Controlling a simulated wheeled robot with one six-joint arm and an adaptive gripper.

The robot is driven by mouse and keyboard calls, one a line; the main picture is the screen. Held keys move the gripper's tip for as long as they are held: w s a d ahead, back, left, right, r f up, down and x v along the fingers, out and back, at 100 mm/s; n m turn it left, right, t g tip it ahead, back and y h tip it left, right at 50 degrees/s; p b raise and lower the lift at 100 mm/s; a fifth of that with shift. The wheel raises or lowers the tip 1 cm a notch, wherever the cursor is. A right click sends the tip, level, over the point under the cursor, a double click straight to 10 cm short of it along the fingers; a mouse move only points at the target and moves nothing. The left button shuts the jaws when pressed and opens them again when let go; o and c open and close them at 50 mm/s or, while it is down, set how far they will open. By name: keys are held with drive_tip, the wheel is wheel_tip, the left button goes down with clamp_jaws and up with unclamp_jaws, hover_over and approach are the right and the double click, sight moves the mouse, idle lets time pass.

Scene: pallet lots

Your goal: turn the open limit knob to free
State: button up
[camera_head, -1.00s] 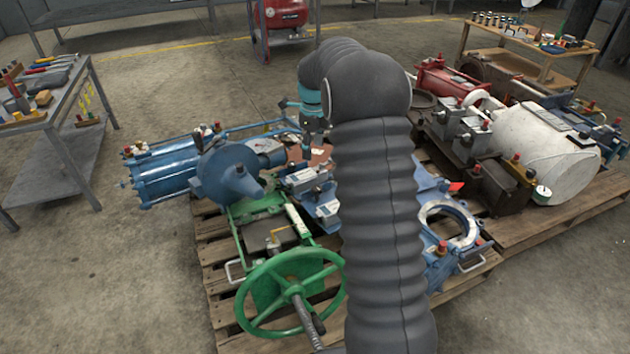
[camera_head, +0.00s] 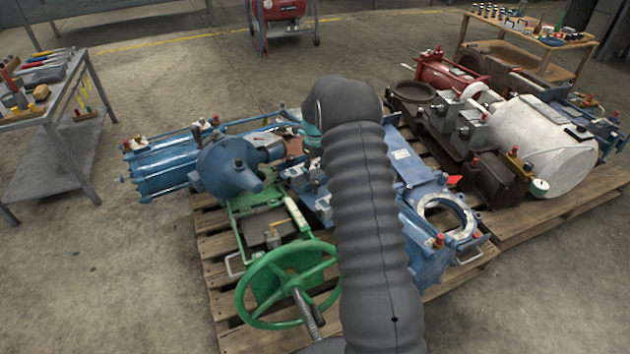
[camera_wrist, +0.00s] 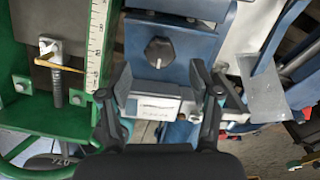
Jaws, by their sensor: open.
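A dark round knob (camera_wrist: 158,51) sits on a blue-grey box in the wrist view, a little above the space between my fingertips. I take it for the open limit knob, but its marks are too small to read. A white label plate (camera_wrist: 158,107) with unreadable print is below it, between the fingers. My gripper (camera_wrist: 161,76) is open, with one finger on each side below the knob and nothing between the tips at the knob. In the head view my grey arm hides the gripper and the knob.
A green handwheel (camera_head: 287,283) and green frame stand at the front left of the pallet (camera_head: 213,247). A blue valve body with a ring (camera_head: 447,214) is at right. A white scale strip (camera_wrist: 97,45) and yellow-handled lever (camera_wrist: 58,66) lie left of my gripper.

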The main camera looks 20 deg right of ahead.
sight(315, 181)
drive_tip(key=shift+f, duration=2.15)
drive_tip(key=c, duration=1.1)
drive_tip(key=shift+a, duration=0.15)
